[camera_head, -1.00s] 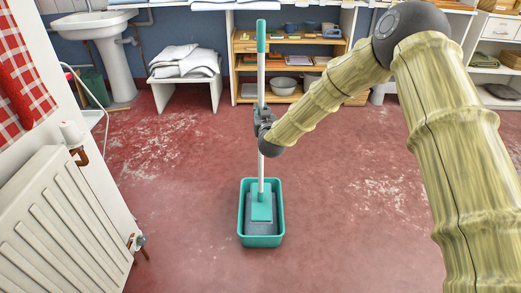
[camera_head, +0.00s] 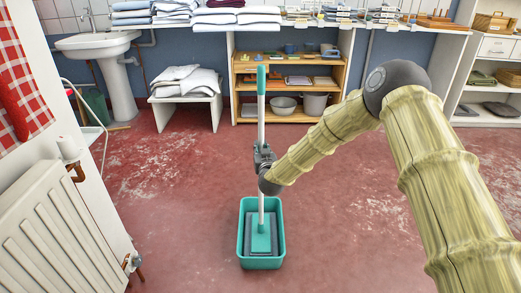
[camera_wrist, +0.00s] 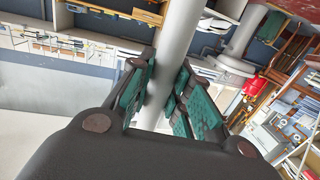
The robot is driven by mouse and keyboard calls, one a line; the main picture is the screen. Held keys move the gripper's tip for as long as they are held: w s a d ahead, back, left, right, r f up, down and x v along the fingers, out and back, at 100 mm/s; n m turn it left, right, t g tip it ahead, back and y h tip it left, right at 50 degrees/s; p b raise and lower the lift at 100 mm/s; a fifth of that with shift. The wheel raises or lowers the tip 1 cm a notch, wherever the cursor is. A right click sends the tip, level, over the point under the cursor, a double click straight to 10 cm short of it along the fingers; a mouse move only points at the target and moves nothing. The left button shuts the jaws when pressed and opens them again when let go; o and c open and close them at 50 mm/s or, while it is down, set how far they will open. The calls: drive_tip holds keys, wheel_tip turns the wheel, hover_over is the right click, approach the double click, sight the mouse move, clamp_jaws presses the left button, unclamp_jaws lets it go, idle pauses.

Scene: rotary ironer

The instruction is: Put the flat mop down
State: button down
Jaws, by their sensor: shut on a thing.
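The flat mop (camera_head: 262,135) stands upright, with a pale grey pole, a teal top grip and a flat teal and grey head. Its head (camera_head: 261,240) is inside a teal tub (camera_head: 281,252) on the red floor. Whether the head touches the tub's bottom I cannot tell. My gripper (camera_head: 264,155) is shut on the pole at about mid-height. In the wrist view the pole (camera_wrist: 177,40) passes between the teal-padded fingers (camera_wrist: 160,95).
A white radiator (camera_head: 65,225) stands at the left. A sink (camera_head: 98,46), a stool with folded linen (camera_head: 186,84) and a wooden shelf (camera_head: 240,75) are at the back. The red floor around the tub is mostly clear.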

drive_tip(key=shift+f, duration=0.1)
drive_tip(key=c, duration=1.3)
unclamp_jaws()
drive_tip(key=s+d+r+p, duration=0.1)
drive_tip(key=s+d+p, duration=0.15)
drive_tip(key=s, duration=0.95)
drive_tip(key=s+d+f+g, duration=0.5)
drive_tip(key=s+f, duration=0.7)
drive_tip(key=s, duration=0.1)
drive_tip(key=s+d+f+g, duration=0.4)
drive_tip(key=s+f, duration=0.9)
drive_tip(key=s+d+f+g+h, duration=0.1)
drive_tip(key=s+d+g, duration=0.1)
drive_tip(key=s, duration=0.7)
drive_tip(key=s+d+f+m+g+h, duration=0.1)
drive_tip(key=s+d+g, duration=0.2)
drive_tip(key=s, duration=0.7)
drive_tip(key=s+d+f+m+g, duration=0.1)
drive_tip(key=s+d+g, duration=0.2)
drive_tip(key=s+d, duration=0.3)
drive_tip(key=shift+s+f+h+p, duration=0.2)
drive_tip(key=shift+s, duration=0.9)
drive_tip(key=shift+s+f+h+p, duration=0.15)
drive_tip(key=shift+s+f+h, duration=0.05)
drive_tip(key=shift+s, duration=0.85)
